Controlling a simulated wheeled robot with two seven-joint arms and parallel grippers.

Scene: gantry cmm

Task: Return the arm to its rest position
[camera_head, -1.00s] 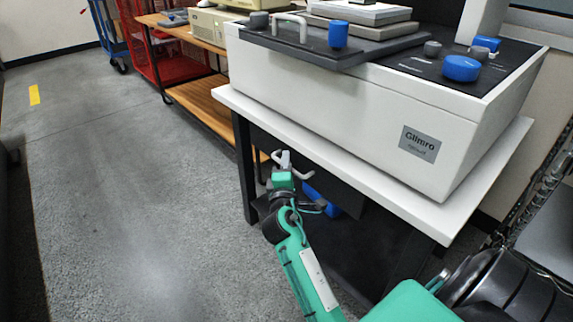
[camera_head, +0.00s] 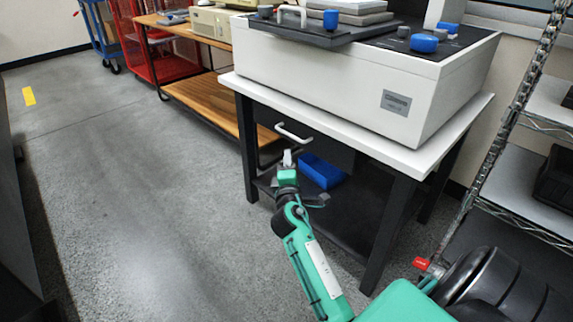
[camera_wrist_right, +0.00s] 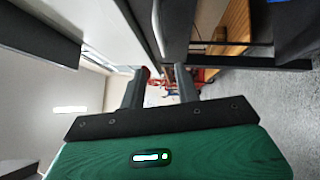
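My right arm is green and reaches up from the bottom of the head view. Its gripper (camera_head: 288,158) is in front of the machine's table, just below a pale curved handle (camera_head: 293,133) on the dark front under the tabletop. A small gap seems to separate gripper and handle. In the right wrist view the two dark fingers (camera_wrist_right: 162,78) stand apart with nothing between them, so the gripper is open. A grey curved piece (camera_wrist_right: 174,30) lies beyond the fingertips. My left gripper is not in view.
The white measuring machine (camera_head: 330,80) stands on a white-topped table (camera_head: 440,140) with dark legs. A blue bin (camera_head: 322,172) sits beneath it. A wire shelf rack (camera_head: 530,200) is at the right, a wooden bench (camera_head: 210,105) behind. Grey floor (camera_head: 130,200) is clear at left.

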